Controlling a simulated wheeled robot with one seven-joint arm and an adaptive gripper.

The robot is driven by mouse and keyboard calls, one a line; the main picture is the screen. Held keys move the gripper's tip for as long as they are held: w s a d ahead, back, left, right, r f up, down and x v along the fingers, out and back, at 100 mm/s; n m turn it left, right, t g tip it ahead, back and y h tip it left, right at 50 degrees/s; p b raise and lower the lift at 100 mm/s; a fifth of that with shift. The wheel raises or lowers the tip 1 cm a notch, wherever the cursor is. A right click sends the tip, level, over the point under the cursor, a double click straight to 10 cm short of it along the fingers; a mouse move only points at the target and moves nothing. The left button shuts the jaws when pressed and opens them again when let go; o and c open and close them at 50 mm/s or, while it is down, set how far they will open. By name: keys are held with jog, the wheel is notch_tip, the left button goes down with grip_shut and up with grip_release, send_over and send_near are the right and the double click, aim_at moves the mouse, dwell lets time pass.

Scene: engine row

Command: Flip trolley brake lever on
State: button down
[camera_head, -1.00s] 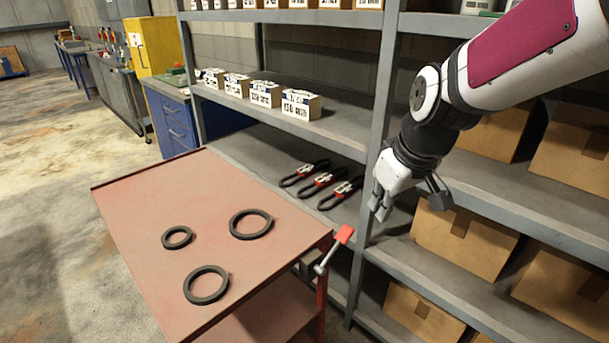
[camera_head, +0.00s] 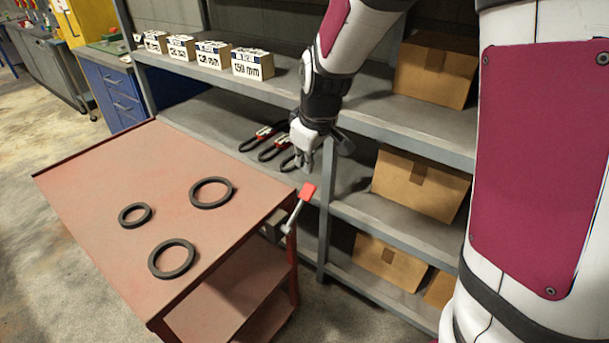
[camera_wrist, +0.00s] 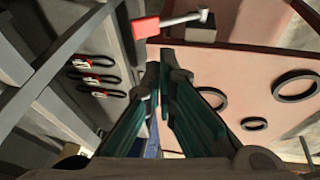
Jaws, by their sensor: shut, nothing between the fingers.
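The trolley (camera_head: 120,192) has a red-brown top with several black rings on it. Its brake lever, a grey rod with a red handle (camera_head: 307,191), sticks up at a tilt from the trolley's right corner, beside the shelf. My gripper (camera_head: 302,168) is shut and empty, just above and behind the red handle in the head view, apart from it. In the wrist view the fingertips (camera_wrist: 159,60) meet near the middle, and the red handle (camera_wrist: 146,27) lies a little beyond them, its grey rod running right to a dark mount.
Grey shelving (camera_head: 375,212) stands close behind my gripper, with cardboard boxes (camera_head: 420,181), small labelled boxes (camera_head: 252,63) and packaged belts (camera_head: 262,137). A shelf post (camera_head: 326,215) is close to the lever. Open floor (camera_head: 60,270) lies left of the trolley.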

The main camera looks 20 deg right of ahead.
jog(key=b, duration=0.1)
send_near(305, 193)
notch_tip(305, 193, down, 3)
jog(key=a, duration=0.2)
jog(key=shift+w+d+f+b, duration=0.15)
jog(key=shift+w+d+f, duration=0.3)
jog(key=shift+w+f, duration=0.25)
jog(key=shift+w+d+f+b, duration=0.15)
jog(key=shift+w+d+f, duration=0.35)
jog(key=shift+f, duration=0.3)
jog(key=shift+a, duration=0.1)
